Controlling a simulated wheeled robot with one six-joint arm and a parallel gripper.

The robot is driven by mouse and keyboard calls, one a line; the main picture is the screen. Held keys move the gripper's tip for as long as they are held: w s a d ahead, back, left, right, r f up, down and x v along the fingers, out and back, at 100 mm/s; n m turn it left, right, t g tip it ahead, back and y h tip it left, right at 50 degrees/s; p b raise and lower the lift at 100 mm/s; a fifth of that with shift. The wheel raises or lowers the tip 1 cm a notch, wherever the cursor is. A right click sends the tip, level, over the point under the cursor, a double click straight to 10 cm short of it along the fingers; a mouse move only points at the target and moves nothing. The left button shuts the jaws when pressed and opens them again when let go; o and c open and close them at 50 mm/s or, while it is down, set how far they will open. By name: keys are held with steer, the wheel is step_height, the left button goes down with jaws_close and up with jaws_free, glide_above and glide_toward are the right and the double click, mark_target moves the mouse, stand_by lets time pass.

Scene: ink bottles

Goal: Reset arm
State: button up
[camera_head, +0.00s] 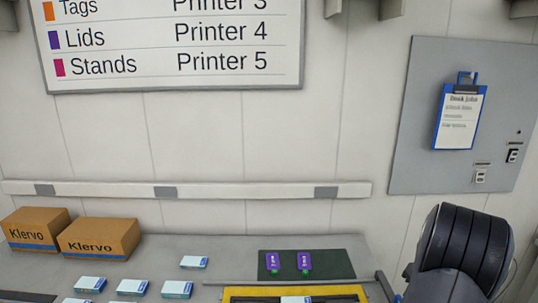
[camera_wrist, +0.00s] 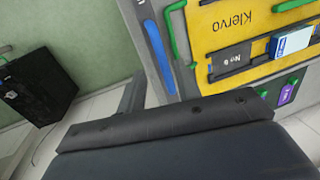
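A wide dark bar with bolts, which looks like part of my gripper (camera_wrist: 165,126), fills the bottom of the wrist view. Its fingertips cannot be made out, so I cannot tell whether it is open or shut, and nothing held shows. My arm (camera_head: 462,250) rises at the right of the head view, beside the bench; my gripper does not show there. The wrist view looks, tilted, at the yellow Klervo board (camera_wrist: 222,22), which is at the bench's front edge in the head view (camera_head: 240,292). A white and blue box (camera_wrist: 291,41) lies on it.
Two purple items (camera_head: 273,262) (camera_head: 304,261) lie on a dark green mat (camera_head: 335,264). Several small white and blue boxes (camera_head: 132,287) lie on the grey bench (camera_head: 225,262). Cardboard boxes (camera_head: 99,240) stand at its back left. A clipboard (camera_head: 459,120) hangs on the wall panel.

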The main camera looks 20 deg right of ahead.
steer(key=shift+a+f, duration=0.2)
steer(key=shift+f, duration=0.5)
steer(key=shift+w+a+f, duration=0.15)
steer(key=shift+a+f, duration=0.05)
steer(key=shift+f, duration=0.1)
steer(key=shift+w+a, duration=0.2)
steer(key=shift+a, duration=0.35)
steer(key=shift+r, duration=0.2)
